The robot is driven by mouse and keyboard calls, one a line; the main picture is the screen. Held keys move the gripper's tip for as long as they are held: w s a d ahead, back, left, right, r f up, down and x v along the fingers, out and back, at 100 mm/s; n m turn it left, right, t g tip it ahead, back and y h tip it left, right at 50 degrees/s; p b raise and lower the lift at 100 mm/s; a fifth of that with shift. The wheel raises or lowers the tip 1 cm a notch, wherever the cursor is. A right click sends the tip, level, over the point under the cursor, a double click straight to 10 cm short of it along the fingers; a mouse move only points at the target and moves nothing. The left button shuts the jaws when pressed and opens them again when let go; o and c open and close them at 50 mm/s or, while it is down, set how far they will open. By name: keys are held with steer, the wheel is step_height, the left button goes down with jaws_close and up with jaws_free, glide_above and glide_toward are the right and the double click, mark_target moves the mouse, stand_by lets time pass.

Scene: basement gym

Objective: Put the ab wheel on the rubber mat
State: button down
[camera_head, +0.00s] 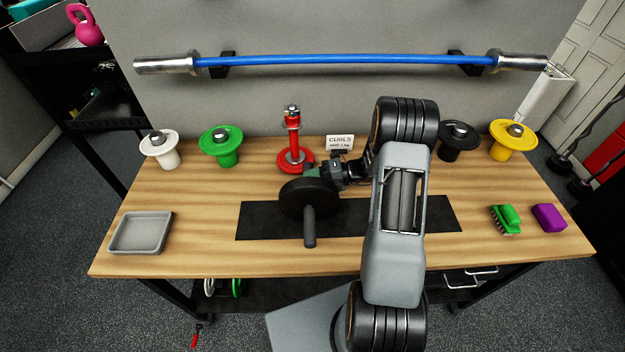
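The ab wheel (296,199) is a black wheel with a dark grey handle pointing towards the camera. In the picture it overlaps the left part of the black rubber mat (410,215), and its handle end reaches just past the mat's front edge. I cannot tell whether it touches the mat or is held above it. My gripper (318,172) comes in from the right, at the far side of the wheel. Its fingertips and the far handle are mostly hidden there, so its grip is unclear.
A red post with discs (294,145) and a small "CURLS" sign (340,143) stand just behind the wheel. White, green, black and yellow disc-topped items line the back. A grey tray (141,247) lies left; a green brush (505,219) and purple block (549,217) lie right.

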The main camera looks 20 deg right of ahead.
stand_by(0.3)
steer(key=c, duration=0.7)
jaws_free()
steer(key=shift+f, duration=0.15)
